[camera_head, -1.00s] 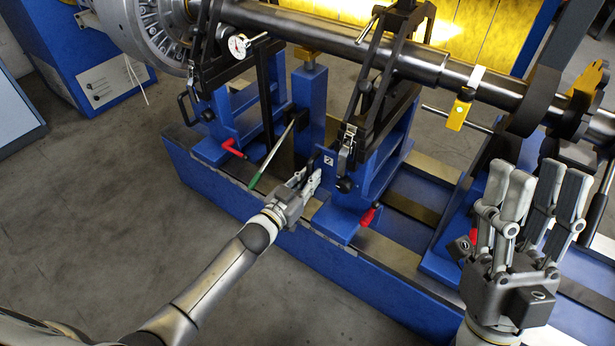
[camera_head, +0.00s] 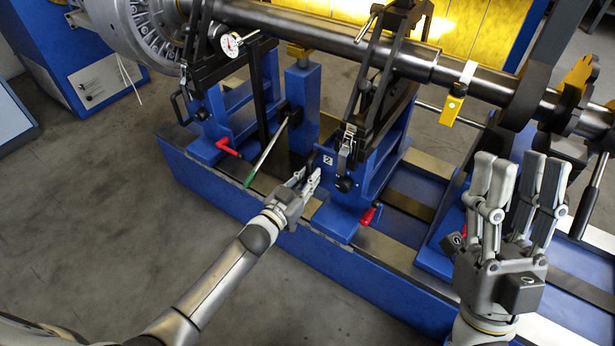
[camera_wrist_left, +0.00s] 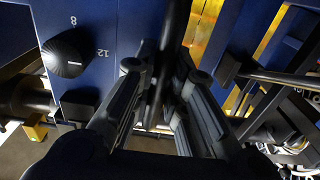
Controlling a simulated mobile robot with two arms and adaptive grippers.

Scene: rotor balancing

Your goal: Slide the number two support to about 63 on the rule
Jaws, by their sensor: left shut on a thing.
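The number two support (camera_head: 338,218) is a blue carriage with a 2 label, standing on the long blue bed under the shaft. Its red lever (camera_head: 371,214) shows at its foot, on the right. My left gripper (camera_head: 308,182) is at the support's left side, shut on its black handle (camera_wrist_left: 160,70), which runs between the fingers in the left wrist view. The rule's figures cannot be read in the head view. My right gripper (camera_head: 518,185) is raised at the right, fingers up, open and empty.
Left of the support stand a blue post (camera_head: 304,100), a green-handled lever (camera_head: 264,158) and another blue support with a red lever (camera_head: 228,147). The steel shaft (camera_head: 320,35) crosses above. A yellow piece (camera_head: 453,106) hangs from it at right. Bare bed shows right of the support.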

